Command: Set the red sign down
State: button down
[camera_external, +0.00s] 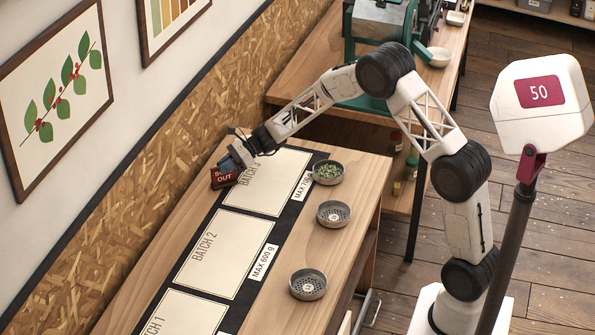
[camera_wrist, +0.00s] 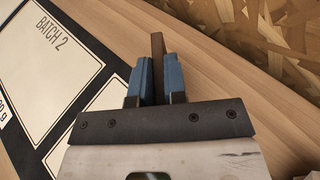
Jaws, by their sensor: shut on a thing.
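The red sign (camera_external: 222,179) has white lettering, of which "OUT" is readable; my gripper hides part of the upper line. It is at the wall side of the table, beside the BATCH 3 panel (camera_external: 266,190). My gripper (camera_external: 236,160) is shut on the sign from above, its blue fingers at the sign's upper part. In the wrist view a thin dark brown edge of the sign (camera_wrist: 158,48) stands between the two blue fingers (camera_wrist: 158,80). I cannot tell whether the sign's bottom touches the table.
The wooden table (camera_external: 160,235) carries a dark mat with BATCH 2 (camera_external: 222,255) and BATCH 1 panels. Three metal bowls stand along its right side; the far one (camera_external: 328,173) holds green beans. A chipboard wall (camera_external: 150,145) runs close behind the sign.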

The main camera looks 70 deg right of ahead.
jog(key=shift+f, duration=0.1)
jog(key=c, duration=1.2)
grip_release()
jog(key=shift+o, duration=0.2)
jog(key=shift+s+d+r, duration=0.1)
jog(key=shift+d+r, duration=0.05)
jog(key=shift+r, duration=0.05)
jog(key=v, duration=1.1)
jog(key=shift+s+d, duration=0.2)
jog(key=shift+r, duration=0.15)
